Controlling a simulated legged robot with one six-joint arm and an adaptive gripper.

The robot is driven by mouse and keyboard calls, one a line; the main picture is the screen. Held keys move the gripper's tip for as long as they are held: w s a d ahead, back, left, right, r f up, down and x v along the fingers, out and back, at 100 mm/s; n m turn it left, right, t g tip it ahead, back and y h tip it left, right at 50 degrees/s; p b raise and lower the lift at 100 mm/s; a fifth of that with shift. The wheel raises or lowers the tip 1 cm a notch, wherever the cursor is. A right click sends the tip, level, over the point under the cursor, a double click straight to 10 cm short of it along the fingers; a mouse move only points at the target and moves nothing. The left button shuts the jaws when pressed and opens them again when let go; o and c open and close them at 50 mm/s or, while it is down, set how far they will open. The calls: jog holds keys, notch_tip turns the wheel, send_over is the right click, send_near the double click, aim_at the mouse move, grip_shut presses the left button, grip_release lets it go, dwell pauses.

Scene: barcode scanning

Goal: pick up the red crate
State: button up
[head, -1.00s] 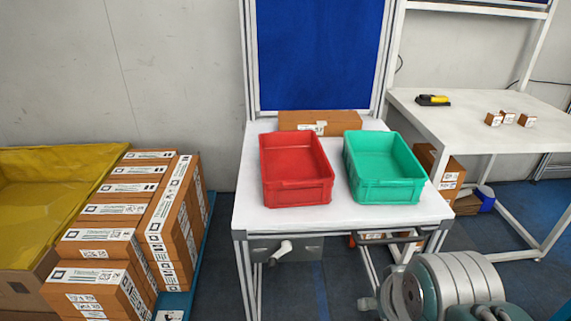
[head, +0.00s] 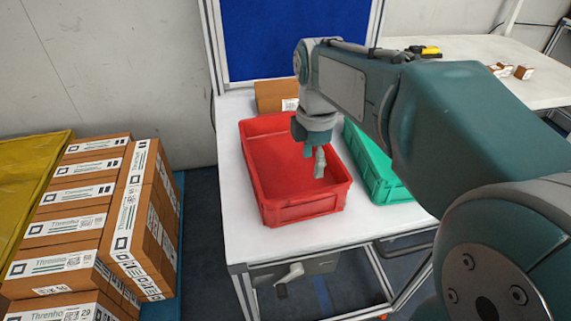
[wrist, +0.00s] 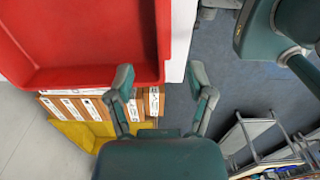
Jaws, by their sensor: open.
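The red crate (head: 262,165) stands empty and upright on the white table, left of the green crate (head: 381,178). My gripper (head: 315,160) points down and shows over the right part of the red crate in the head view. In the wrist view the red crate (wrist: 85,35) fills the upper left. There my open gripper (wrist: 161,76) has its fingers spread with nothing between them, and the left finger overlaps the crate's rim. I cannot tell whether a finger touches the crate. My arm hides part of the green crate.
The white table (head: 300,233) has bare room in front of the red crate. A brown box (head: 274,95) stands behind it. Stacked brown boxes (head: 70,225) are on the left. A side table (head: 465,55) with small boxes and a yellow-black device is at right.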

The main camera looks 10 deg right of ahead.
aim_at(310, 194)
jog(key=f, duration=1)
jog(key=shift+s+f, duration=0.15)
jog(key=shift+s, duration=0.1)
grip_shut()
